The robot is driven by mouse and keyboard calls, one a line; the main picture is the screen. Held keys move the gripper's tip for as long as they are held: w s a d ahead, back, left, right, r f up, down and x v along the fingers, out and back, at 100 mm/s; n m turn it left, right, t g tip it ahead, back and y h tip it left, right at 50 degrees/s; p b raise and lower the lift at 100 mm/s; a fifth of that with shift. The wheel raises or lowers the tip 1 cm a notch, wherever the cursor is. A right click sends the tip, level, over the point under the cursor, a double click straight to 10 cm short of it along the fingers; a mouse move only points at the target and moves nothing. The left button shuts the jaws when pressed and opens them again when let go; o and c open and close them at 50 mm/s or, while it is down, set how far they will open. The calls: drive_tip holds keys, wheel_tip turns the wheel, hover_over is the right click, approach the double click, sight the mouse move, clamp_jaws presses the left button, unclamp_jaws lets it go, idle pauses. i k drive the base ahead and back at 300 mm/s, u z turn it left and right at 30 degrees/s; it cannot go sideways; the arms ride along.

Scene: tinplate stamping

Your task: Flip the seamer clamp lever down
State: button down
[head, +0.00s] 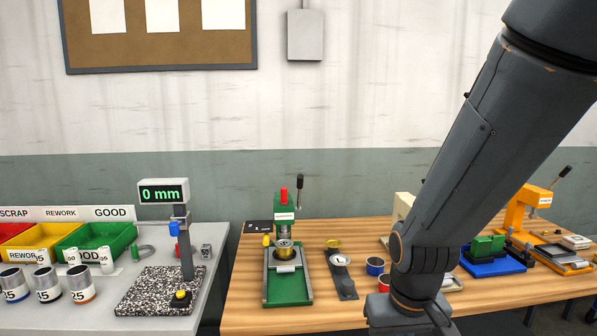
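A green machine (285,208) stands on the wooden table, left of its middle. It has a white label too small to read, so I cannot be sure it is the seamer. A lever with a black grip (299,186) stands upright at its right side. A red knob (284,195) tops it, and a yellow knob (266,240) sits at its left. A gold-rimmed can (284,248) sits under its head, above a green base tray (289,291).
An orange press (526,211) with a slanted black-gripped lever stands far right, beyond a green and blue fixture (488,254). A dark plate (347,288) and a red-blue can (375,266) lie between the green machine and my arm. A gauge stand (184,245) is at left.

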sight(300, 184)
drive_tip(key=z, duration=0.45)
drive_tip(key=i, duration=1.05)
drive_tip(key=u, duration=0.1)
